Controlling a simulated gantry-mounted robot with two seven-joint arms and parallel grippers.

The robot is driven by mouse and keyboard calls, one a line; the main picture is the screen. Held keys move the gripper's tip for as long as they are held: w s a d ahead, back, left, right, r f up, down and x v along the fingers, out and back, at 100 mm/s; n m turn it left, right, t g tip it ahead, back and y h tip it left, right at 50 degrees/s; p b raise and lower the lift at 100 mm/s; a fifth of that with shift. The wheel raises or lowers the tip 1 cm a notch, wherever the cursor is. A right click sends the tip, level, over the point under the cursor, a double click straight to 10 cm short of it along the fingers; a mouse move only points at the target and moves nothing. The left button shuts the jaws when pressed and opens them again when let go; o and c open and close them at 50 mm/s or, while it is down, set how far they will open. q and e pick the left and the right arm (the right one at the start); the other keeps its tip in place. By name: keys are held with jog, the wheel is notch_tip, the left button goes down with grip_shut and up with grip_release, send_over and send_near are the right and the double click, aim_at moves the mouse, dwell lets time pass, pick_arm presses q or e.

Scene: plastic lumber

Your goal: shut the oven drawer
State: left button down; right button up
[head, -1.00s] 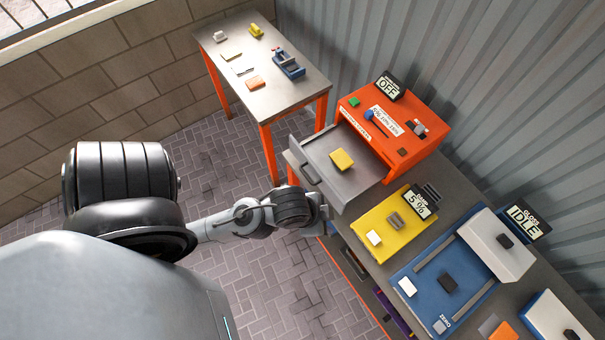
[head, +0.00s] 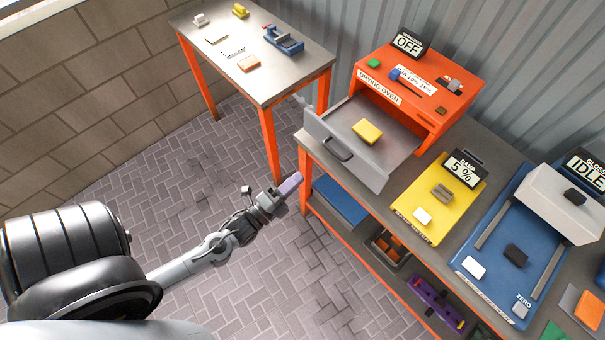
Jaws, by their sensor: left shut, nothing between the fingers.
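The orange drying oven (head: 447,92) stands on the bench, its display reading OFF. Its grey drawer (head: 401,152) is pulled out toward the front left, with a dark handle (head: 338,150) on the front panel. A yellow block (head: 367,131) lies in the drawer. My left gripper (head: 291,183) is shut and empty, with pale purple fingertips. It is in front of the bench, below and left of the drawer front, apart from the handle. My right gripper does not show.
A yellow damp-meter board (head: 437,207) and a blue gloss-meter board (head: 490,268) lie right of the drawer. A side table (head: 291,83) with small items stands behind left. Bins and a purple level (head: 436,303) sit on the lower shelf. The paved floor in front is clear.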

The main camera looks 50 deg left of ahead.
pick_arm(q)
notch_tip(320, 180, down, 7)
jog(key=s+a+b, duration=0.1)
jog(key=b, duration=0.3)
jog(key=x, duration=1.4)
jog(key=shift+f, duration=0.25)
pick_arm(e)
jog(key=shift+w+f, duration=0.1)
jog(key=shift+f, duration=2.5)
pick_arm(q)
jog(key=shift+w, duration=0.15)
